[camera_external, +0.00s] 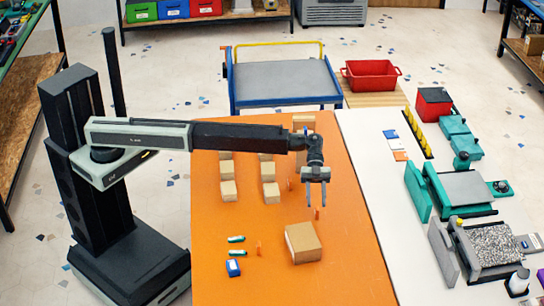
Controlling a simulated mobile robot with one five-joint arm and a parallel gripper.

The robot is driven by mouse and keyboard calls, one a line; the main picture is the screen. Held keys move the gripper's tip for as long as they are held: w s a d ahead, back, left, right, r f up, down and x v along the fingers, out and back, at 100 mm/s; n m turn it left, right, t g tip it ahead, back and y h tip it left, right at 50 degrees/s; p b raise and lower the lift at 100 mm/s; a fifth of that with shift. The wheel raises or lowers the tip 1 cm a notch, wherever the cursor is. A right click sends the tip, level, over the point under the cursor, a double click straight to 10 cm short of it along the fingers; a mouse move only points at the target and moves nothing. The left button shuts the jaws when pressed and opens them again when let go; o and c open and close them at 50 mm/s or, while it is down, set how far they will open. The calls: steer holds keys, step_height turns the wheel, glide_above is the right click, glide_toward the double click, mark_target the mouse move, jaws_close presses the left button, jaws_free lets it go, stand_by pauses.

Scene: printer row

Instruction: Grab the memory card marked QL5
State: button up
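My gripper (316,203) hangs over the orange table (345,265) with its two fingers pointing down and apart; nothing shows between them. A small blue-and-white item (233,267) lies at the table's front left, left of and nearer the camera than my gripper. Several small flat cards, blue (390,134), white (395,144) and orange (400,156), lie in a row on the white table (365,160), right of my gripper. No marking is readable, so I cannot tell which item, if any, is QL5.
A cardboard box (303,243) stands in front of my gripper. Small orange uprights (317,213) stand near it. Small tan boxes (270,191) are to the left. Two green-and-white items (236,239) lie front left. Teal and grey machines (465,188) fill the right side.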

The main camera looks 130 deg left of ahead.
steer(key=b, duration=0.1)
glide_above(317, 214)
steer(key=a, duration=0.1)
steer(key=f, duration=0.3)
steer(key=shift+s+n+t+y, duration=0.3)
steer(key=shift+a+r, duration=0.1)
step_height(317, 214, down, 4)
steer(key=b, duration=0.4)
step_height(317, 214, down, 3)
steer(key=b, duration=0.3)
steer(key=b+x, duration=0.1)
steer(key=x, duration=0.1)
steer(key=shift+w+d+f, duration=0.1)
steer(key=shift+d+f, duration=0.1)
steer(key=shift+f, duration=0.05)
steer(key=shift+w+d, duration=0.2)
steer(key=shift+d, duration=0.1)
steer(key=shift+r, duration=0.1)
jaws_close()
